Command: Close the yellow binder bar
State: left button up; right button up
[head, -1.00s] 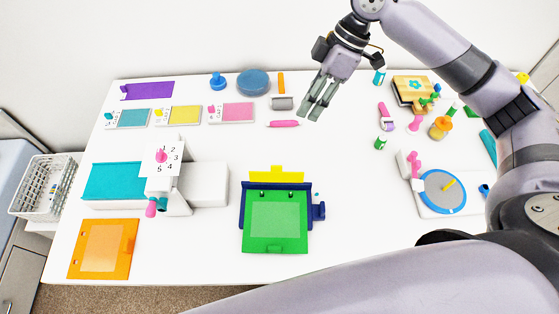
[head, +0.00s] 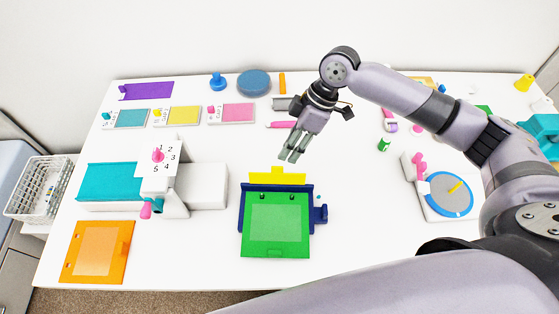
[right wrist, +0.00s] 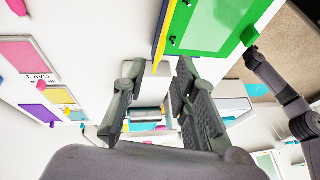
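The yellow binder bar (head: 277,174) stands out beyond the far edge of the navy binder base (head: 311,192), so it looks open. A green cover (head: 275,250) with a paler panel lies over the front of the base. In the right wrist view the yellow bar (right wrist: 160,42) shows as a thin strip beside the green cover (right wrist: 212,22). My right gripper (head: 290,157) is open and empty, above the table just beyond the bar, with its fingers pointing down toward it. In the right wrist view its fingers (right wrist: 159,64) are apart.
A white device with a number card (head: 160,157) and teal bed (head: 108,182) stands left of the binder. An orange panel (head: 97,252) lies front left. A blue disc device (head: 450,193) is on the right. The table between binder and disc is clear.

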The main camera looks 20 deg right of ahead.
aim_at(279, 167)
jog(key=x, duration=0.7)
jog(key=shift+p, duration=0.4)
jog(key=shift+c, duration=0.5)
grip_shut()
